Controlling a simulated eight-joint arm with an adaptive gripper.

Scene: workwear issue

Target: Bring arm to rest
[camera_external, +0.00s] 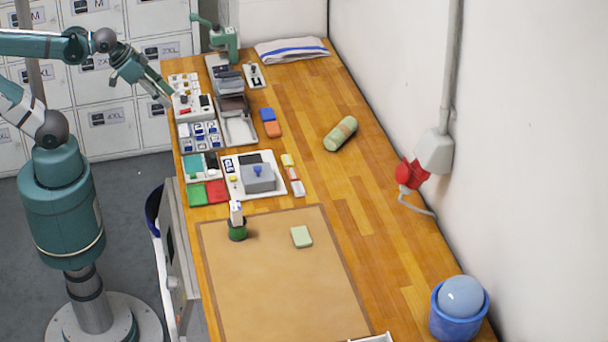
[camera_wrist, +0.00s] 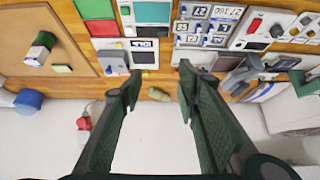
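My gripper (camera_external: 163,96) is at the upper left in the external view, raised near the table's left edge, beside the panel with small switches. In the wrist view my gripper (camera_wrist: 160,72) has its two dark green fingers spread wide apart, with nothing between them. It is open and empty. The wooden table (camera_external: 350,210) lies to the right of my arm, and no part of the gripper clearly touches it.
Panels and label trays (camera_external: 200,135) line the table's left side. A green stamp-like press (camera_external: 224,42) and folded cloth (camera_external: 290,50) are at the far end. A green roll (camera_external: 341,134), brown mat (camera_external: 280,270) and blue bucket (camera_external: 455,322) lie nearer. Lockers (camera_external: 130,18) stand behind my arm.

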